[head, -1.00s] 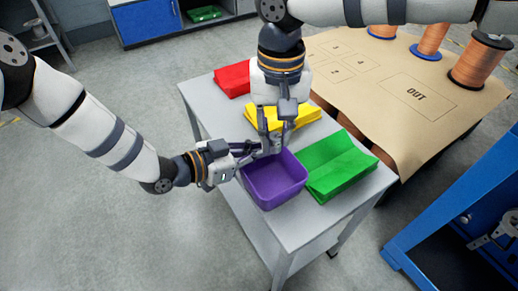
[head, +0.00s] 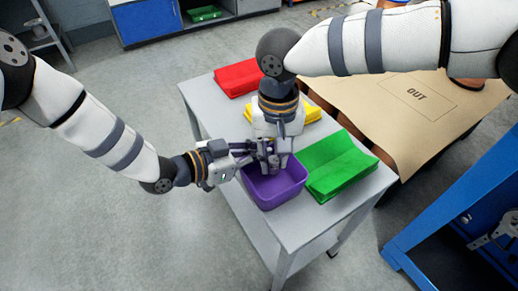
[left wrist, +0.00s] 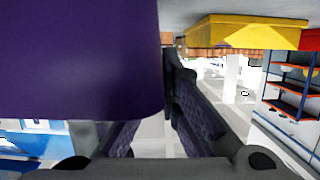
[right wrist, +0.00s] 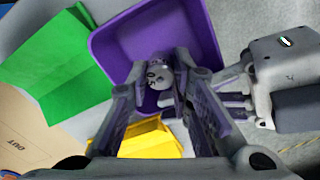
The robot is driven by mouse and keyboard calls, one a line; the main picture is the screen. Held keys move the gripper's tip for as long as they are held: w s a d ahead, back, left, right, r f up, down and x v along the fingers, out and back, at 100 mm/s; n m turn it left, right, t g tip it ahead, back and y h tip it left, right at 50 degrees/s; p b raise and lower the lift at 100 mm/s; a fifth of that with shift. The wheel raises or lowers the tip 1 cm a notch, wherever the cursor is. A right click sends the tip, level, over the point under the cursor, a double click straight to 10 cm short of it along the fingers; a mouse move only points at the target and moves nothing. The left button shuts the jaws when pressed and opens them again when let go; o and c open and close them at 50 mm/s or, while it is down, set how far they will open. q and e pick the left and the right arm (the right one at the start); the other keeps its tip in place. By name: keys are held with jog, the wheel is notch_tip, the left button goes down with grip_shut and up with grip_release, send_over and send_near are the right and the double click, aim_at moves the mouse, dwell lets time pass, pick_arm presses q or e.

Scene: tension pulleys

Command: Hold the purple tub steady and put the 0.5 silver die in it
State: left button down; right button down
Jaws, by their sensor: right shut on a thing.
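The purple tub (head: 272,192) stands on the grey cart, open side up. My left gripper (head: 250,152) is at its back left rim. In the left wrist view the tub wall (left wrist: 75,60) hides one fingertip, so how tightly the jaws close is unclear. My right gripper (head: 272,164) points down over the back part of the tub. In the right wrist view it is shut on a small round silver die (right wrist: 158,77) with a dark marking I cannot read fully. The die is over the tub's opening (right wrist: 125,45); its height above the tub floor is unclear.
Green (head: 340,165), yellow (head: 312,113) and red (head: 238,78) stacks or bins lie on the cart (head: 205,102). A brown-covered table marked OUT (head: 425,110) is at the back right. A blue frame (head: 450,200) stands at the right. Floor is clear at left.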

aim_at(274, 160)
jog(key=shift+f, duration=0.95)
jog(key=c, duration=1.4)
grip_release()
jog(key=shift+o, duration=0.2)
notch_tip(274, 160, up, 12)
pick_arm(q)
jog(key=c, duration=1.7)
grip_release()
